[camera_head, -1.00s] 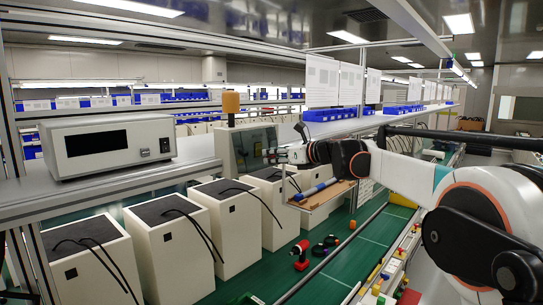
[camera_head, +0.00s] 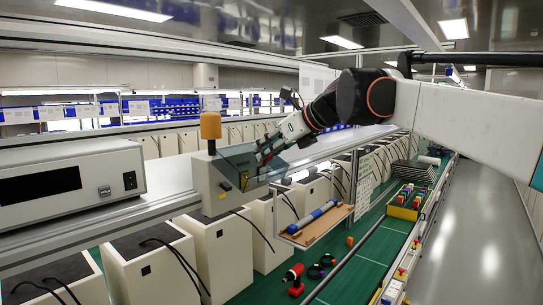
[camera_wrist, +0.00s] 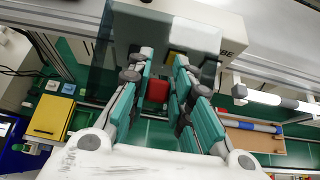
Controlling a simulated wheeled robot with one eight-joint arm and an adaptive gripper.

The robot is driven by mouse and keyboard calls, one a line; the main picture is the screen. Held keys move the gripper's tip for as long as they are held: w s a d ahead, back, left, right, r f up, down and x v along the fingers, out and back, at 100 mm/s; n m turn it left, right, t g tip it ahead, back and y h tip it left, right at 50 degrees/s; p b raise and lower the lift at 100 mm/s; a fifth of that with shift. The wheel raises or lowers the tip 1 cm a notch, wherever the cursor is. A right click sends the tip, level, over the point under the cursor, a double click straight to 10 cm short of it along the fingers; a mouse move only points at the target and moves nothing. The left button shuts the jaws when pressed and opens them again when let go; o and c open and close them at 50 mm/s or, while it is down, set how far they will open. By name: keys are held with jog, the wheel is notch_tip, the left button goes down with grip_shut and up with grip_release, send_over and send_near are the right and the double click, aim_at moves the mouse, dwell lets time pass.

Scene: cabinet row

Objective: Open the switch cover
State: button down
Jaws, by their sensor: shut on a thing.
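The switch box (camera_head: 206,188) is a pale case with an orange-topped post, standing at the shelf edge in the head view. Its translucent grey cover (camera_head: 240,160) stands out from the box toward my gripper (camera_head: 264,154). My gripper's fingers are at the cover's right part, shut on it. In the wrist view the cover shows as a dark see-through panel (camera_wrist: 102,56), with my gripper (camera_wrist: 162,62) overlapping it. A red block-like thing (camera_wrist: 158,90) shows between the fingers; I cannot tell its depth. My arm and fingers hide part of the cover's edge.
A grey instrument (camera_head: 75,180) sits on the shelf at left. A wooden tray (camera_head: 316,226) with a blue rod (camera_head: 316,216) lies right of the box. A red drill (camera_head: 294,278) is on the green surface below. White bins (camera_head: 150,262) stand under the shelf.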

jog(key=shift+w+a+r+p, duration=0.15)
jog(key=shift+a+r+p, duration=0.05)
jog(key=shift+r, duration=0.3)
jog(key=shift+w+a+r+p, duration=0.15)
jog(key=shift+w+a+r, duration=0.05)
jog(key=shift+r, duration=0.35)
jog(key=shift+w+a+r+p, duration=0.15)
jog(key=shift+a+r+p, duration=0.05)
jog(key=shift+r, duration=0.3)
jog(key=c, duration=1.6)
grip_release()
jog(key=shift+a, duration=0.1)
jog(key=shift+o, duration=0.8)
jog(key=shift+w+a+f, duration=0.15)
jog(key=shift+w+a, duration=0.1)
jog(key=v, duration=1.2)
jog(key=shift+s+d+f, duration=0.1)
jog(key=shift+d, duration=0.05)
